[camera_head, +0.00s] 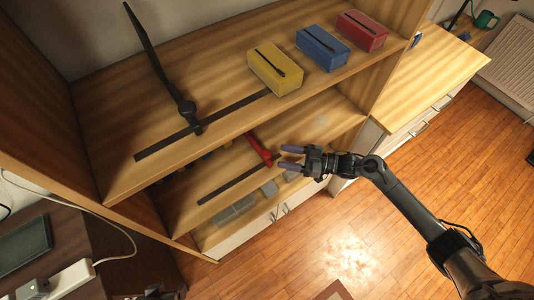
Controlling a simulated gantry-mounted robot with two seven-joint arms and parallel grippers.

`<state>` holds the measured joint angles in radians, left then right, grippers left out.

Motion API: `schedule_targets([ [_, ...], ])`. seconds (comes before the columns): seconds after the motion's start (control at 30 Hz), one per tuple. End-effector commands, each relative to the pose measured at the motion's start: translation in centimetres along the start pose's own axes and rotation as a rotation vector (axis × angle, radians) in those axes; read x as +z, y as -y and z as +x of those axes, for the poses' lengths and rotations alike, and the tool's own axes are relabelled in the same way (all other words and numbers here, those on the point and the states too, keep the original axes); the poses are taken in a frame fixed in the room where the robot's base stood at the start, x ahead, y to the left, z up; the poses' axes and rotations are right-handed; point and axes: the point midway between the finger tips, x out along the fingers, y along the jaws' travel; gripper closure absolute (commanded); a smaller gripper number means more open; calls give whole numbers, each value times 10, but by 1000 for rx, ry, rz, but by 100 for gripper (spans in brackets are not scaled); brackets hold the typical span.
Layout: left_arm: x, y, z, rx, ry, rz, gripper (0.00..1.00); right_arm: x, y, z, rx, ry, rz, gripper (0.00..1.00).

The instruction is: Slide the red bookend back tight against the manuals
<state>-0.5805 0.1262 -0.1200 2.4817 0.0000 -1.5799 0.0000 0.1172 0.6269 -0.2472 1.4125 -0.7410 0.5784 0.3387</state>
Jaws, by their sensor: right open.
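The red bookend (258,148) stands on the middle shelf, close to a dark strip (232,186) along that board. Its upper part is hidden under the upper shelf board. Small blue and yellow bits show under the board's edge to its left; I cannot tell whether they are the manuals. My right gripper (279,157) comes in from the right, just right of the bookend. Its two purple-grey fingers are apart, with nothing seen between them. I cannot tell whether a fingertip touches the bookend. My left gripper is not clearly seen.
Yellow (272,75), blue (321,52) and red (362,33) boxes stand on the upper shelf, beside a tall black arm-like piece (160,62). Grey blocks (235,210) lie on the lowest level. The upper board overhangs the bookend. The wooden floor at right is open.

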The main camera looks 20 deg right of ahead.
Motion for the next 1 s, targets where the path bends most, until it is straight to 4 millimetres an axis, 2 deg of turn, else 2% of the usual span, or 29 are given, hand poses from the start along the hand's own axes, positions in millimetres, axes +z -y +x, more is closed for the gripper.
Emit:
schedule_targets([
  [0.2,1,0,3,-1,0,1,34,0,0,37,0,-2,0,46],
  [0.4,1,0,4,1,0,-1,34,0,0,59,0,0,1,46],
  [0.6,1,-2,5,6,0,-7,34,0,0,68,0,0,1,46],
  [0.87,1,-3,5,9,0,-11,34,0,0,69,0,1,1,46],
  [1.0,1,-3,5,9,0,-11,34,0,0,69,0,1,0,64],
])
